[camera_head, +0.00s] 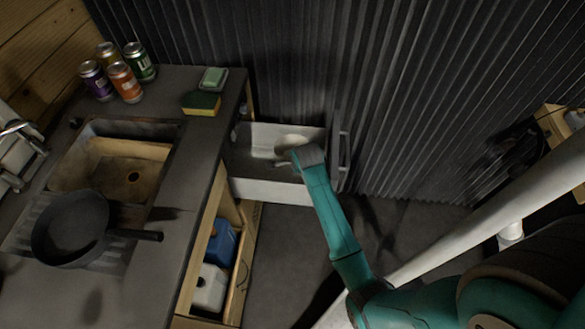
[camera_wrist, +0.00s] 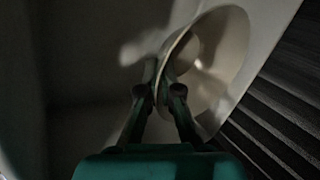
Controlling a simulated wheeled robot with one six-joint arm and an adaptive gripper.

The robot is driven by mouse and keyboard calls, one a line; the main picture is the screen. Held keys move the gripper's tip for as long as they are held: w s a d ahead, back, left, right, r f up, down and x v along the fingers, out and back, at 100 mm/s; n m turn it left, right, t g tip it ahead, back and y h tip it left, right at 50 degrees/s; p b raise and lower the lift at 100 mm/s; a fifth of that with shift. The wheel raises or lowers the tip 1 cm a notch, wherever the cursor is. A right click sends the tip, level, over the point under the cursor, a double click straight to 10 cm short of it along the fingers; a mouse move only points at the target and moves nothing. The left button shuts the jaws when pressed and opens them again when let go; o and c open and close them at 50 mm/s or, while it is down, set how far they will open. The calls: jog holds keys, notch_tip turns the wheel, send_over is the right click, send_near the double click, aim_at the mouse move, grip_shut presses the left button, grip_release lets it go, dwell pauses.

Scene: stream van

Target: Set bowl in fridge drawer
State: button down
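The fridge drawer (camera_head: 270,191) is pulled open, a white box beside the counter's right end. A pale bowl (camera_head: 291,141) is inside the drawer's outline, toward its right part. My gripper (camera_head: 284,163) reaches into the drawer from the front right, partly hidden by my arm. In the wrist view, the bowl (camera_wrist: 222,58) is tilted, its opening seen at an angle. The two fingertips of my gripper (camera_wrist: 160,72) are close together with the bowl's near rim between them. I cannot tell whether the bowl touches the drawer floor.
The counter holds a sink (camera_head: 120,172), a black pan (camera_head: 70,228), several cans (camera_head: 125,83), a sponge (camera_head: 201,104) and a soap dish (camera_head: 213,79). An open cabinet with blue (camera_head: 219,243) and white containers (camera_head: 209,288) is below. A corrugated wall (camera_head: 400,90) stands close behind the drawer.

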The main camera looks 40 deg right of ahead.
jog(key=shift+f, duration=2)
jog(key=shift+f, duration=0.6)
jog(key=c, duration=1.3)
grip_release()
jog(key=shift+r, duration=0.1)
jog(key=shift+r, duration=0.25)
jog(key=v, duration=1.2)
jog(key=shift+r, duration=0.3)
